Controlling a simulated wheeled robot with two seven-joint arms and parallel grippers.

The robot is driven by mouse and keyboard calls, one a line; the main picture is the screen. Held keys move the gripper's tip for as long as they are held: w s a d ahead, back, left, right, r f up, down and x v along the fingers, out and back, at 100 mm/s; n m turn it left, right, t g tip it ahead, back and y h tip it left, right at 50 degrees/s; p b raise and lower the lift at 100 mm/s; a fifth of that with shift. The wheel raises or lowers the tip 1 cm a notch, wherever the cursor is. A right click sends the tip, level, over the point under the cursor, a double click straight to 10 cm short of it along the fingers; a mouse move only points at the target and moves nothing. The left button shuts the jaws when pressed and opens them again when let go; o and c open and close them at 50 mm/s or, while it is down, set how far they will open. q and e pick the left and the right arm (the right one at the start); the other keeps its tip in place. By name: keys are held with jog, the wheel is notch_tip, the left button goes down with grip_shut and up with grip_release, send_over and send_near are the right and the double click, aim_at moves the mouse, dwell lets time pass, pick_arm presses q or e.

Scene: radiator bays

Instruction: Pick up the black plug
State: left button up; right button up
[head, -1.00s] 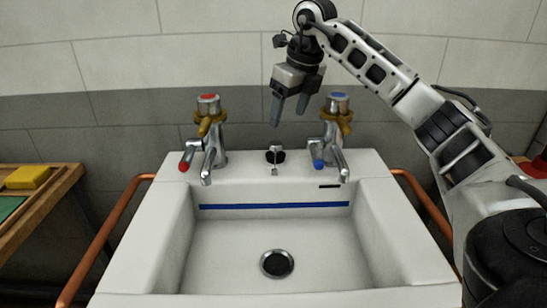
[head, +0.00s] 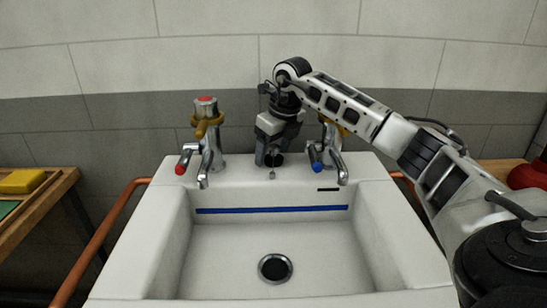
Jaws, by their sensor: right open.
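The black plug (head: 279,160) sits on the back ledge of the white sink (head: 140,240), between the two taps. Only part of it shows, behind and between my right gripper's fingers. A small metal fitting (head: 272,174) hangs just in front of it. My right gripper (head: 269,160) points down at the plug, with its fingers open around or right beside it. I cannot tell whether they touch it. My left gripper is not in view.
The red-marked tap (head: 206,140) stands left of the gripper. The blue-marked tap (head: 333,155) stands close on its right, partly behind my arm. Copper pipes (head: 100,240) flank the sink. A wooden bench with a yellow block (head: 22,181) is at left. The basin is empty.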

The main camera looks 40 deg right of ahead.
jog(key=shift+c, duration=0.2)
jog(key=shift+r, duration=0.1)
jog(key=c, duration=1)
